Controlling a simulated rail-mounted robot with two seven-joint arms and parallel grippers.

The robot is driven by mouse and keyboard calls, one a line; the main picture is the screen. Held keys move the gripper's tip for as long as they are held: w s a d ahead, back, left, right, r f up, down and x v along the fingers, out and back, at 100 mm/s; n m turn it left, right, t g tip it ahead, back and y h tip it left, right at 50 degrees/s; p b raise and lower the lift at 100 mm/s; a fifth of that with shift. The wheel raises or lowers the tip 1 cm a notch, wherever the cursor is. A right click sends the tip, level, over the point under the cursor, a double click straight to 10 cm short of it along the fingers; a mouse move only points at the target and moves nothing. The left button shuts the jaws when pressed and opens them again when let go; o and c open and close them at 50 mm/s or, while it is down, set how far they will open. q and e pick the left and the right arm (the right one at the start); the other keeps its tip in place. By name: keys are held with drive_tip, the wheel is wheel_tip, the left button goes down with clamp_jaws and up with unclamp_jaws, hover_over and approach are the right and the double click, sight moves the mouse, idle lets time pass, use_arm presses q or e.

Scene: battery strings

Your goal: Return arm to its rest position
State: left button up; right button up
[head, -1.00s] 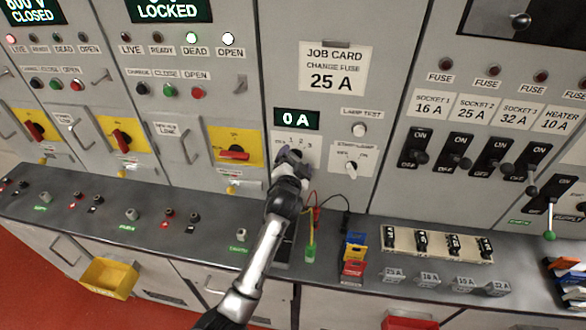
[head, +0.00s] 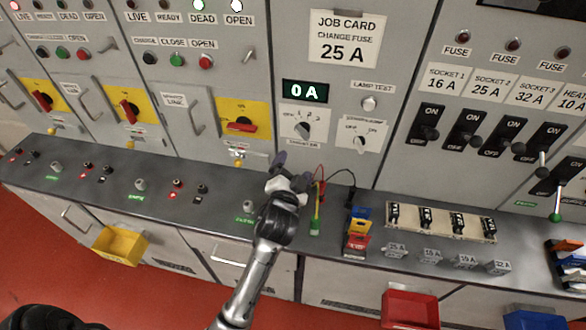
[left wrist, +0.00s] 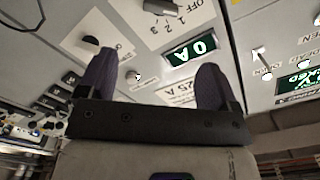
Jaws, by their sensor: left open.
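My left arm reaches up from the bottom of the head view. Its gripper (head: 288,168) is over the back part of the grey bench, below the rotary selector knob (head: 302,130) and apart from it. The two dark fingers stand apart with nothing between them. In the left wrist view the open fingers (left wrist: 150,80) point toward the panel, with the selector knob (left wrist: 162,6) at the top edge and the 0 A display (left wrist: 195,50) beyond them. My right gripper is not seen.
The grey bench (head: 120,178) runs along the panel. A green-tipped tester (head: 315,225), coloured blocks (head: 356,240) and a fuse tray (head: 440,222) stand right of the arm. A yellow bin (head: 118,246) and a red bin (head: 408,308) hang in front. Open floor lies at lower left.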

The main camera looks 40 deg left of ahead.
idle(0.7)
use_arm(q)
drive_tip(key=s+d+f+n+g+h, duration=0.1)
drive_tip(key=s+d+f+g+h, duration=0.4)
drive_tip(key=s, duration=0.4)
drive_tip(key=s+d+f+n+g+h, duration=0.1)
drive_tip(key=s+d+f+g+h, duration=0.3)
drive_tip(key=s+d+f, duration=0.45)
drive_tip(key=s+a+f+m+g, duration=0.1)
drive_tip(key=s+f+g, duration=0.15)
drive_tip(key=s, duration=0.45)
drive_tip(key=s+a+f+g, duration=0.1)
drive_tip(key=s+f, duration=0.2)
drive_tip(key=s, duration=0.4)
wheel_tip(320, 180, up, 24)
drive_tip(key=p, duration=2.4)
drive_tip(key=shift+r+p, duration=0.2)
drive_tip(key=shift+p, duration=0.2)
